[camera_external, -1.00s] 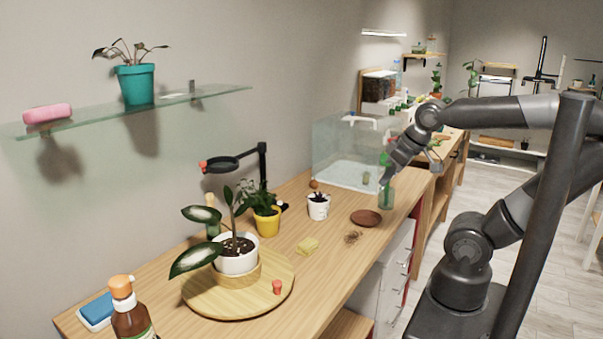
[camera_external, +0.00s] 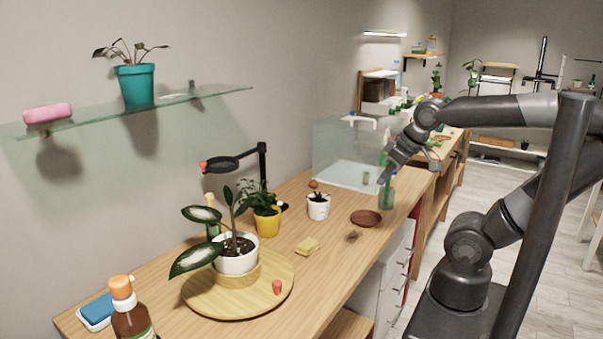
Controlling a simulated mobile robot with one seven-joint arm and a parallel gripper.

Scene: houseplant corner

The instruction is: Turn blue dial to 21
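I cannot make out a blue dial anywhere in this view. My gripper (camera_external: 383,179) points down and to the left, over the far right part of the wooden workbench (camera_external: 325,260). It overlaps a green bottle (camera_external: 387,196) in the picture; I cannot tell whether they touch. The fingers are too small and dark to show whether they are open or shut.
A clear tank (camera_external: 340,150) stands behind my gripper. A brown saucer (camera_external: 366,218), a white pot (camera_external: 318,208), a yellow sponge (camera_external: 307,246) and a yellow pot (camera_external: 267,222) stand nearer. A plant on a round wooden board (camera_external: 215,300) fills the front.

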